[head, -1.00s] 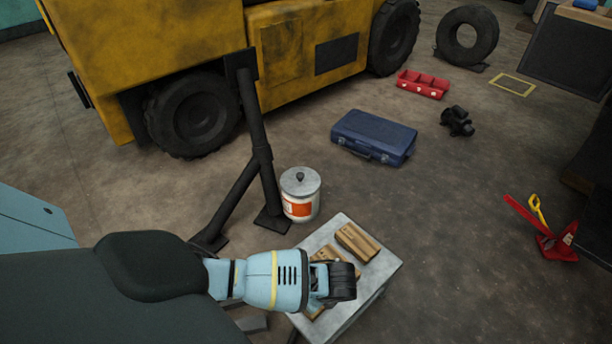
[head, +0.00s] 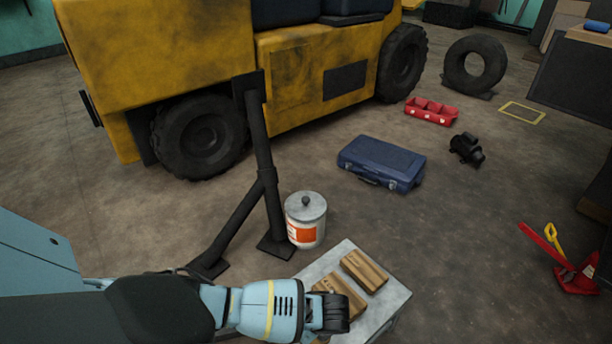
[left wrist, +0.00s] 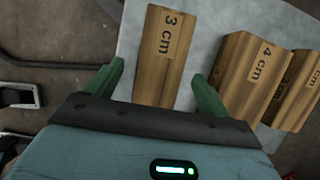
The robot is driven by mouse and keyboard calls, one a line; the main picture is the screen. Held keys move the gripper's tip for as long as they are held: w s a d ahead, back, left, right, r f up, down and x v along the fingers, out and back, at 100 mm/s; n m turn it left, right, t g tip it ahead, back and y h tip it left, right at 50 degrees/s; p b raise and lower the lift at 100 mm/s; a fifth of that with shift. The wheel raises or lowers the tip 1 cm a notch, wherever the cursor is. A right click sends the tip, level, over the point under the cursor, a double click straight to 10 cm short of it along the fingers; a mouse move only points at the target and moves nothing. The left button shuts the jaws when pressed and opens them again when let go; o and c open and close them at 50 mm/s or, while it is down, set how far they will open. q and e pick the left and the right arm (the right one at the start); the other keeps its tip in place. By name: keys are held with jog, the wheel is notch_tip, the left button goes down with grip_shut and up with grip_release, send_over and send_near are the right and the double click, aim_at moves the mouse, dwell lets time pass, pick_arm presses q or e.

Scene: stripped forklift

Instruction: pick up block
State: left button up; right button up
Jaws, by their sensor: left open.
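A wooden block marked "3 cm" (left wrist: 163,55) lies on the pale top of a small stand (left wrist: 212,25) in the left wrist view. My left gripper (left wrist: 158,72) is open, its green fingers on either side of this block's near part, with gaps beside it. Whether the fingers are at its height is unclear. A block marked "4 cm" (left wrist: 250,75) and another block (left wrist: 300,90) lie to the right. In the head view, my left gripper (head: 335,312) is over the stand (head: 393,305), its fingers hidden. Two blocks (head: 364,268) (head: 340,298) show beside it. My right gripper is not in view.
A white can with an orange label (head: 305,222) and a black support post (head: 263,165) stand close behind the stand. A yellow forklift (head: 170,55), blue case (head: 382,163), red tray (head: 432,110) and red jack (head: 575,277) are farther off. Floor right of the stand is clear.

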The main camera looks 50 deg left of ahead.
pick_arm(q)
jog(key=shift+b+x, duration=0.3)
jog(key=shift+x, duration=0.75)
jog(key=shift+r, duration=0.1)
jog(key=shift+c, duration=0.8)
jog(key=c, duration=1)
jog(key=shift+o, duration=0.2)
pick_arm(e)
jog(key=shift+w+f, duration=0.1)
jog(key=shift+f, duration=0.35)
pick_arm(q)
jog(key=shift+r, duration=0.1)
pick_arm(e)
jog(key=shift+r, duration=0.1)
